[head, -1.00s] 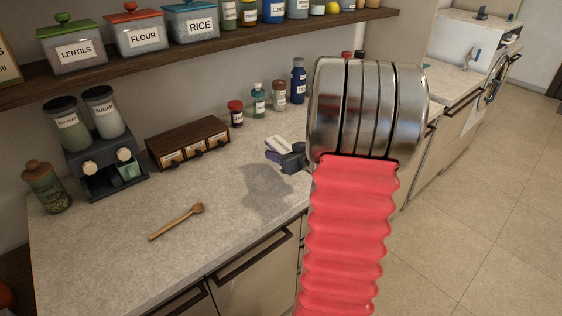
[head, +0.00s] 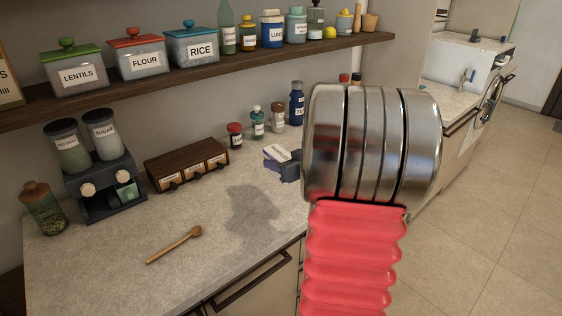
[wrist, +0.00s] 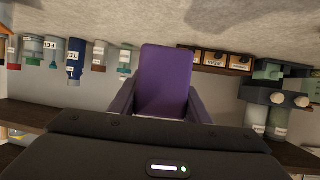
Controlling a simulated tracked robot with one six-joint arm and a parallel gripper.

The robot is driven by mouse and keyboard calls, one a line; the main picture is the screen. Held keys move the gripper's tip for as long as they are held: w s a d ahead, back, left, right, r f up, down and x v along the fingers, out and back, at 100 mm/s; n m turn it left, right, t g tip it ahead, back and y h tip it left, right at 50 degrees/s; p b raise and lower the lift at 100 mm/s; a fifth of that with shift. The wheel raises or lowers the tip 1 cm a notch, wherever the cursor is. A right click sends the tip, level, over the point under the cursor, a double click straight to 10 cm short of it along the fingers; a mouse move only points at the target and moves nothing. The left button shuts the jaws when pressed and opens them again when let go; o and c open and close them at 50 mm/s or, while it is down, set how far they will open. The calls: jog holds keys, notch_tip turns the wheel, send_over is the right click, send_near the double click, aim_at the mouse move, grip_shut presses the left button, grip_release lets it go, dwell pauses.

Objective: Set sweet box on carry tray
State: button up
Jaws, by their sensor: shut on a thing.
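My gripper (head: 291,169) shows beside my arm in the head view, above the counter. It is shut on a small box, the sweet box (head: 277,154), which has a pale label and a purple side. In the wrist view the purple face of the sweet box (wrist: 163,82) fills the space between the two fingers of my gripper (wrist: 163,105). The box is held clear of the counter, and a shadow lies on the counter to its left. My arm hides part of the counter. I cannot make out a carry tray in either view.
The counter (head: 130,250) holds a wooden spoon (head: 174,245), a small drawer box (head: 186,163), a dispenser with two jars (head: 100,188), a green jar (head: 44,207) and several bottles (head: 257,122). A shelf (head: 270,54) with jars runs above. Floor (head: 480,220) is clear at right.

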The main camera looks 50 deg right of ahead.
jog(key=w+a+f+n+y, duration=0.1)
jog(key=w+a, duration=0.5)
jog(key=a, duration=0.4)
jog(key=w+a+y, duration=0.1)
jog(key=w+a, duration=0.5)
jog(key=a, duration=0.4)
jog(key=shift+n+y, duration=0.4)
jog(key=shift+n, duration=0.3)
jog(key=a+f, duration=0.1)
jog(key=a, duration=0.5)
jog(key=a+f, duration=0.2)
jog(key=a, duration=0.5)
jog(key=a+f, duration=0.2)
jog(key=a, duration=0.5)
jog(key=shift+a+f, duration=0.15)
jog(key=shift+a, duration=0.1)
jog(key=shift+s+a+f, duration=0.15)
jog(key=shift+s+a, duration=0.05)
jog(key=shift+a, duration=0.3)
jog(key=shift+s, duration=0.1)
